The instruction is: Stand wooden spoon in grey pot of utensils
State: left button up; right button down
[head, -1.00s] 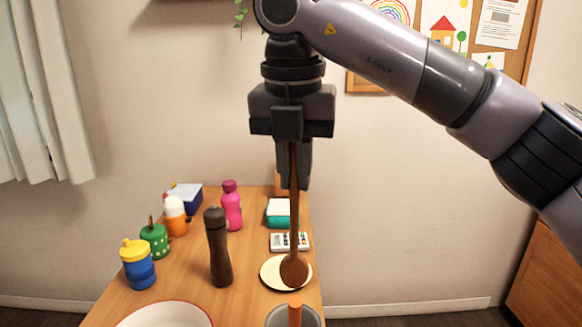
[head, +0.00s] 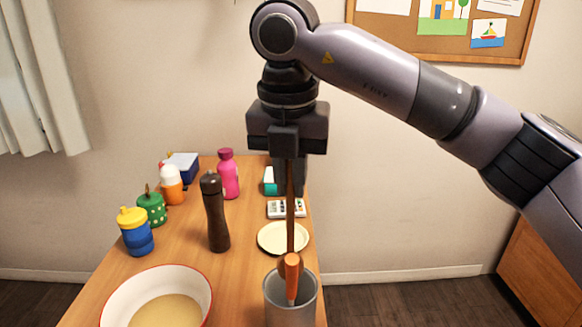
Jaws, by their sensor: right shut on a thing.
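The wooden spoon (head: 290,215) hangs upright, handle up and bowl down, from my right gripper (head: 288,165), which is shut on its handle. The grey pot (head: 291,308) stands at the front right of the table and holds an orange-handled utensil (head: 292,278). The spoon's lower end shows at the pot's mouth, mostly hidden behind the orange handle. I cannot tell whether it is inside the rim or just behind it. My left gripper is not in view.
A cream plate (head: 272,238) and a calculator (head: 286,208) lie behind the pot. A dark pepper mill (head: 216,215) stands left of the plate. A large red-rimmed bowl (head: 112,305) is at front left. Several bottles and cups, including a pink bottle (head: 228,176), line the left.

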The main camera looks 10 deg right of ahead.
aim_at(291, 222)
jog(key=shift+f+b, duration=2.75)
jog(key=shift+f, duration=1.05)
jog(key=c, duration=1.1)
grip_release()
jog(key=shift+o, duration=0.2)
jog(key=shift+s+a+r, duration=0.1)
jog(key=shift+s+r, duration=0.1)
jog(key=shift+r, duration=1)
jog(key=shift+s+a+r, duration=0.1)
jog(key=shift+s+r, duration=0.05)
jog(key=shift+r, duration=1)
jog(key=shift+s+a+r, duration=0.1)
jog(key=shift+s+r, duration=0.1)
jog(key=shift+r, duration=1)
